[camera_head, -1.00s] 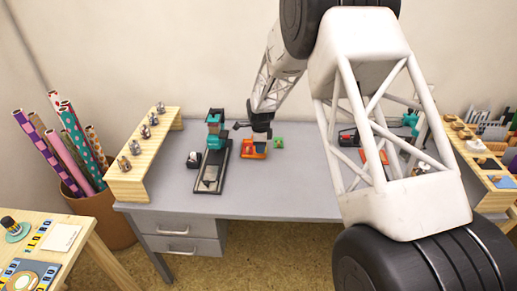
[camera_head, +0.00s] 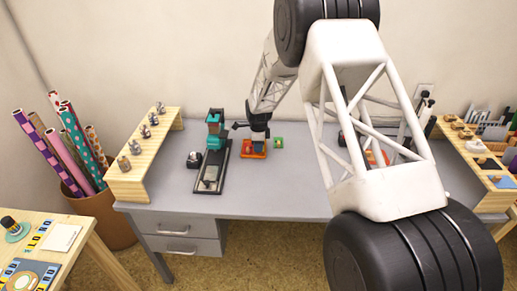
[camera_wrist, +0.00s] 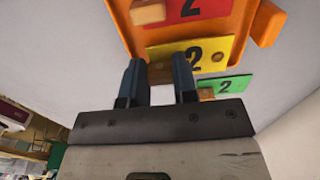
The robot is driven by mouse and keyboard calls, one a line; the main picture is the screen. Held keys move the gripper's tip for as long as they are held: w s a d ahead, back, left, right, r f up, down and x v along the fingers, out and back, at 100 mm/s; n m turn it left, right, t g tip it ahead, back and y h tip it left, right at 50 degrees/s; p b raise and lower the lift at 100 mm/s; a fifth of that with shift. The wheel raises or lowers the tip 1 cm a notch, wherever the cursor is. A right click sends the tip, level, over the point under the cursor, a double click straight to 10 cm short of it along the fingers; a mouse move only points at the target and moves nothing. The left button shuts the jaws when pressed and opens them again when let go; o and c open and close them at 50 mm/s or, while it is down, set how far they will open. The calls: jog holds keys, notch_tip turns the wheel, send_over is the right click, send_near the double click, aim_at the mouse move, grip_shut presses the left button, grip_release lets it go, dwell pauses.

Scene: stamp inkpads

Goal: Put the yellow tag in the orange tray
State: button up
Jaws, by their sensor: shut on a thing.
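My gripper (camera_wrist: 159,85) is shut on the wooden knob of the yellow tag (camera_wrist: 193,56), which bears a black 2. In the head view my gripper (camera_head: 258,140) is low over the orange tray (camera_head: 245,155). In the wrist view the yellow tag overlaps the near part of the orange tray (camera_wrist: 127,35). I cannot tell whether it touches the tray floor. The yellow tag is not clearly visible in the head view.
A red tag (camera_wrist: 196,10) marked 2 lies in the tray. A green tag (camera_wrist: 228,86) lies beside the tray; it also shows in the head view (camera_head: 279,142). A black and teal stamping device (camera_head: 214,150) stands left of the tray. The desk's front is clear.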

jog(key=shift+f, duration=0.75)
jog(key=shift+f, duration=0.1)
jog(key=o, duration=0.5)
notch_tip(320, 180, up, 12)
dwell(0.5)
jog(key=shift+r, duration=0.2)
dwell(0.5)
